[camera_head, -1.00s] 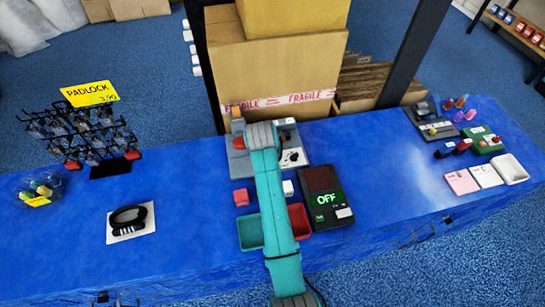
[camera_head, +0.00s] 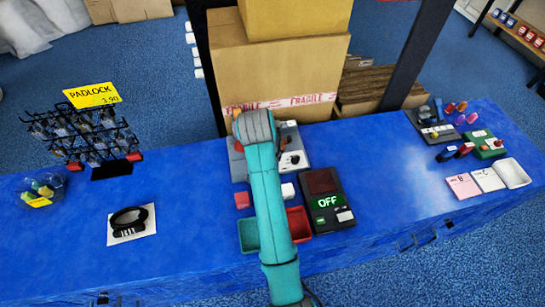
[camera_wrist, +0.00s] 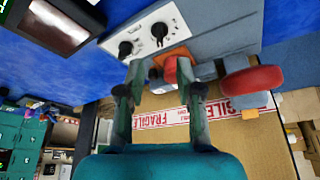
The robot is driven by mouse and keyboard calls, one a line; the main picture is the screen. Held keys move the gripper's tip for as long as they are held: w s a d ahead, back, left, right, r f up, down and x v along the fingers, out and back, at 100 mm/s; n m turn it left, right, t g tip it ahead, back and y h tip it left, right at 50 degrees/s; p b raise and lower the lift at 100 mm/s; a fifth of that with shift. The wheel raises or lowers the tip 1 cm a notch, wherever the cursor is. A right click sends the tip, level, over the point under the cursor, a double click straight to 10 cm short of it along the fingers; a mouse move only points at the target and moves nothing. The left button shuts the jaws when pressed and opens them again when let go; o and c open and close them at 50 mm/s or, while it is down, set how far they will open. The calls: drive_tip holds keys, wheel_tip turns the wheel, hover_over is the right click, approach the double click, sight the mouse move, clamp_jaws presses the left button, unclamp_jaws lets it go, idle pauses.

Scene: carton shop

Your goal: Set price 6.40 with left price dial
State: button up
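A grey device with a white panel (camera_head: 291,140) stands at the back edge of the blue counter. In the wrist view its white panel (camera_wrist: 148,28) carries two black dials, one dial (camera_wrist: 125,48) nearer the left finger and another dial (camera_wrist: 159,31) farther off. My gripper (camera_wrist: 161,70) is open, its two fingers apart above the device. A red knob on an orange plate (camera_wrist: 172,54) shows between and beyond the fingertips, nearer the right finger. I cannot tell whether it is touched. In the head view my arm hides the gripper and part of the device.
A black unit reading OFF (camera_head: 325,201) stands right of my arm. Green (camera_head: 249,236) and red (camera_head: 299,224) trays lie near the front edge. A padlock rack (camera_head: 92,140) is at left. Cartons (camera_head: 270,70) and a dark post rise behind the counter. A large red knob (camera_wrist: 252,80) shows at wrist-view right.

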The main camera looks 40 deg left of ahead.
drive_tip(key=v, duration=0.3)
drive_tip(key=shift+r, duration=0.15)
idle(0.5)
